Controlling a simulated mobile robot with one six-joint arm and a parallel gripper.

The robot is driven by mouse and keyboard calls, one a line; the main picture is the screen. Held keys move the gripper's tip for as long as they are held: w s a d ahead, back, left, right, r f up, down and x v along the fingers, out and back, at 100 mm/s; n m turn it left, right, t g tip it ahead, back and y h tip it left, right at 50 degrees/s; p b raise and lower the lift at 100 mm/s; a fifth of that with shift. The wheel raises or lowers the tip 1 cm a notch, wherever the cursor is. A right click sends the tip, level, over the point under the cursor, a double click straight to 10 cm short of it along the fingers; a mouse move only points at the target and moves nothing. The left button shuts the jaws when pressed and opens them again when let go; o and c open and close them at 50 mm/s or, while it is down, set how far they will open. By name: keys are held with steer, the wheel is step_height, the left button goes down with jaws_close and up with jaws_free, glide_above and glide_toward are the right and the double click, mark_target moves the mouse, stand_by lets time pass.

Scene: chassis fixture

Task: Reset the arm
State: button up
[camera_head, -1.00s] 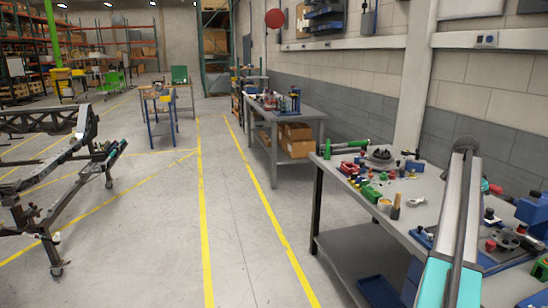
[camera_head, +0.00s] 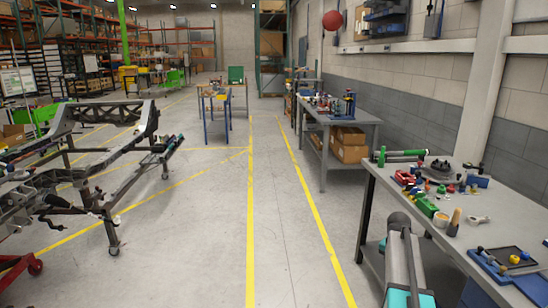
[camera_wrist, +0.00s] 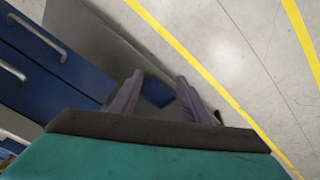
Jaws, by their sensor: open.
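My gripper (camera_wrist: 157,95) shows in the wrist view with its two dark fingers spread apart. Nothing is between them. Past the fingers are the workbench's grey lower shelf (camera_wrist: 95,45), a blue item, and the concrete floor. In the head view my arm stands at the lower right, in front of the near workbench (camera_head: 370,195); my gripper's fingers cannot be made out there.
The near workbench carries a green-handled tool (camera_head: 400,155), small coloured parts and a blue tray (camera_head: 505,265). A second bench (camera_head: 355,118) stands farther back. A chassis frame (camera_head: 100,165) is at left. The yellow-lined aisle (camera_head: 285,220) between is clear.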

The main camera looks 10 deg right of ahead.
steer(key=s+a+f+n+y, duration=0.1)
steer(key=a+f+n, duration=0.3)
steer(key=a, duration=0.8)
steer(key=s+a+f+n, duration=0.1)
steer(key=a+f+n, duration=0.1)
steer(key=a+f, duration=0.7)
steer(key=s+a+f+n, duration=0.2)
steer(key=s+a, duration=0.1)
steer(key=a, duration=0.4)
steer(key=s+a+f+n+y, duration=0.1)
steer(key=s+a+n, duration=0.15)
steer(key=a, duration=0.35)
steer(key=s+a+f+n, duration=0.2)
steer(key=s+a, duration=0.1)
steer(key=a, duration=0.4)
steer(key=s+f+g, duration=0.2)
steer(key=s+f, duration=0.7)
steer(key=s, duration=0.4)
steer(key=s+f+g, duration=0.3)
steer(key=s+f, duration=0.6)
steer(key=s, duration=0.4)
steer(key=shift+g, duration=0.3)
steer(key=shift+s+a, duration=0.1)
steer(key=c, duration=0.3)
